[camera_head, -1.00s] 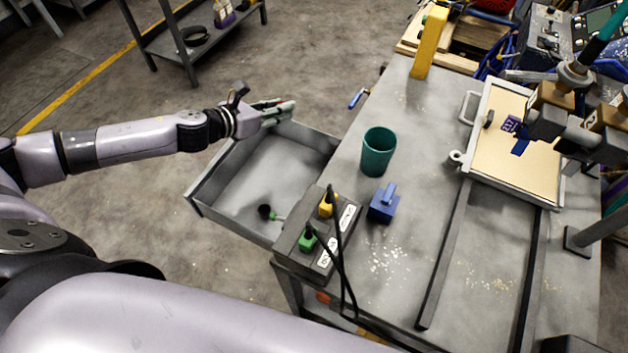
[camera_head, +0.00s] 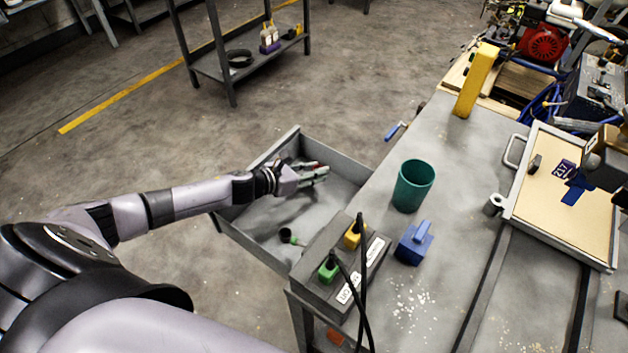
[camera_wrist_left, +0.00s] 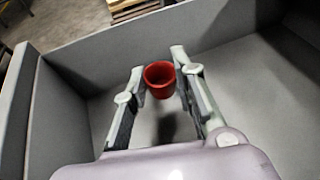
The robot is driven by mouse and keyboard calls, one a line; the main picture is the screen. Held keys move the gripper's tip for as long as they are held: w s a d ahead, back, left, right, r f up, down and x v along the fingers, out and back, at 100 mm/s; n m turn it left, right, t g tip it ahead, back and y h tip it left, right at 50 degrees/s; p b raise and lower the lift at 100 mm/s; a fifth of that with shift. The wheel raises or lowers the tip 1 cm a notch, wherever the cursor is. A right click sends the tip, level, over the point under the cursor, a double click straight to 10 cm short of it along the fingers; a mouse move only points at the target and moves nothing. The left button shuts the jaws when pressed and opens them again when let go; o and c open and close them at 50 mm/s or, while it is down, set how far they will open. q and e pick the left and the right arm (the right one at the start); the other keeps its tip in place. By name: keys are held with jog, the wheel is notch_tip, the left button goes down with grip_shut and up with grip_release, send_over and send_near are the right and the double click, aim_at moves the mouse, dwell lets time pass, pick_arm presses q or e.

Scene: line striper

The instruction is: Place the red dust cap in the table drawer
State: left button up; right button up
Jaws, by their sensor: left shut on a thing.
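The red dust cap (camera_wrist_left: 160,79) is a small round cup between the fingertips of my left gripper (camera_wrist_left: 162,80) in the left wrist view. The left gripper (camera_head: 321,172) is shut on it, over the open table drawer (camera_head: 341,163). The drawer is grey and pulled out from the table's left side. The cap appears above the drawer floor; the exact height is hard to tell. My right gripper is not in view.
A green cup (camera_head: 412,186), a blue block (camera_head: 414,244) and a yellow post (camera_head: 477,80) stand on the table (camera_head: 455,190). The drawer's middle has free room.

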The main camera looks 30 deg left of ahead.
aim_at(312, 188)
pick_arm(q)
jog(key=shift+f+b, duration=0.4)
jog(key=shift+f, duration=1.5)
jog(key=o, duration=0.7)
jog(key=shift+o, duration=0.2)
jog(key=shift+r, duration=0.1)
jog(key=shift+r, duration=0.2)
jog(key=shift+s+a, duration=0.15)
jog(key=shift+s, duration=0.2)
jog(key=shift+v, duration=3.4)
jog(key=shift+r, duration=0.1)
